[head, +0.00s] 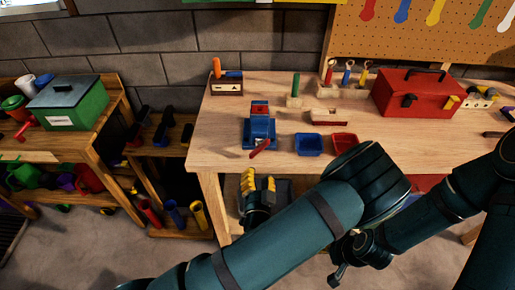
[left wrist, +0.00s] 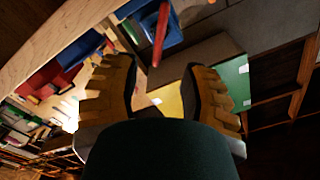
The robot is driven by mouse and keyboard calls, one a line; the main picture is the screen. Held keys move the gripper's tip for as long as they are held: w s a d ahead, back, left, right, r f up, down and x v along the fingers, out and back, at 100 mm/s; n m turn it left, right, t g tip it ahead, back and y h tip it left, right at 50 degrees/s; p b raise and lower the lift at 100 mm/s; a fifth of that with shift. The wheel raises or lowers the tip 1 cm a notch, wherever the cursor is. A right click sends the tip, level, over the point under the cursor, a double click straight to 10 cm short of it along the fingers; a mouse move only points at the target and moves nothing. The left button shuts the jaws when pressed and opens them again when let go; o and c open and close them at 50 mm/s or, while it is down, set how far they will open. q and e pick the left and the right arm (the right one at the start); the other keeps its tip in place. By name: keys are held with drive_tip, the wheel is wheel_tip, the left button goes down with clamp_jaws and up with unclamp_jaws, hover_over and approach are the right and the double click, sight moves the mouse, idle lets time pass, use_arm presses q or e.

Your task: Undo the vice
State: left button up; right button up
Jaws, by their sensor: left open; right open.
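The blue vice (head: 261,128) stands at the front left edge of the wooden workbench (head: 222,140), with a red block at its top. Its red handle (head: 260,148) slants at the front, by the bench edge. My left gripper (head: 258,182) is open and empty, yellow fingers up, just below the handle and in front of the bench edge. In the left wrist view the red handle (left wrist: 161,33) hangs ahead of the gap between the open fingers (left wrist: 158,72), apart from them, with blue vice parts around it. My right arm comes in from the right; its gripper does not show.
Blue (head: 308,145) and red (head: 344,143) bins sit right of the vice. A red toolbox (head: 415,93) stands further right. Small tool holders line the bench behind. A low shelf (head: 170,128) stands left of the bench. My left arm crosses in front of the bench.

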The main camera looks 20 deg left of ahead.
sight(259, 152)
use_arm(q)
drive_tip(key=x, duration=1.1)
drive_tip(key=shift+s+f+p, duration=0.1)
drive_tip(key=shift+p, duration=0.25)
clamp_jaws()
